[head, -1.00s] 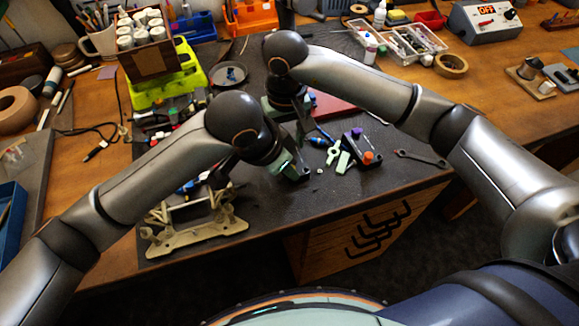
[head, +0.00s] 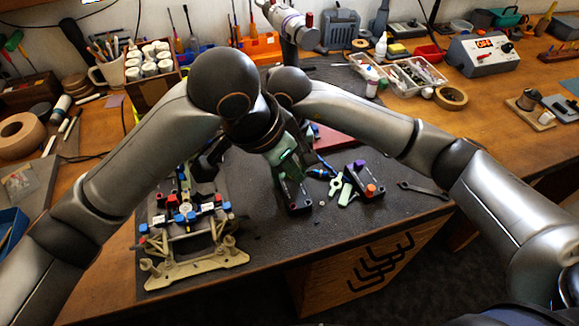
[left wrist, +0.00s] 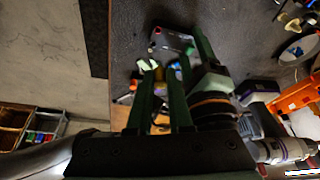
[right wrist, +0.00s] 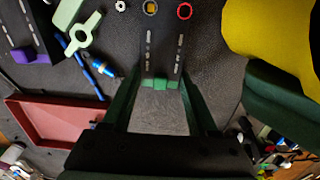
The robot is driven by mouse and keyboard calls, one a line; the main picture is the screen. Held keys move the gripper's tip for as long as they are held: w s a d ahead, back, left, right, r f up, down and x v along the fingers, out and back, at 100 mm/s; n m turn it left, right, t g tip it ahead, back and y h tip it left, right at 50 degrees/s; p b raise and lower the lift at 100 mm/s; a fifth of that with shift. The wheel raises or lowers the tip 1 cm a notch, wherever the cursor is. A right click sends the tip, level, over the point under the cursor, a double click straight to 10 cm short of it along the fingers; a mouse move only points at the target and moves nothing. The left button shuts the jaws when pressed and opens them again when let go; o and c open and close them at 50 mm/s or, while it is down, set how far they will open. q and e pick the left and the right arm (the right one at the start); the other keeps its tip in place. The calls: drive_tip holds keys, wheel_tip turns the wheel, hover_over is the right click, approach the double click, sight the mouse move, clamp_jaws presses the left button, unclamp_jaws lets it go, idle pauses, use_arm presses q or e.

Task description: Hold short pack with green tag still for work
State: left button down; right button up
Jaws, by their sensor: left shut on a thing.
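The short dark pack (head: 293,194) lies flat on the dark mat, one end towards the table's front edge. In the right wrist view the pack (right wrist: 160,45) shows green tags at its near end and yellow and red rings at its far end. My right gripper (right wrist: 161,78) is open, a finger on each side of the green-tagged end; contact is unclear. In the head view my left gripper (head: 292,158) is above the pack's rear; the left arm hides my right gripper.
A second dark pack (head: 362,182) with purple and orange tags lies to the right. A pale green tool (head: 336,187), a wrench (head: 424,189) and a red tray (right wrist: 50,122) are nearby. The car chassis (head: 190,235) stands left.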

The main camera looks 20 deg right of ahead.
drive_tip(key=o, duration=0.5)
wheel_tip(320, 180, up, 12)
drive_tip(key=shift+r, duration=0.1)
idle(0.4)
drive_tip(key=shift+s, duration=0.1)
idle(0.4)
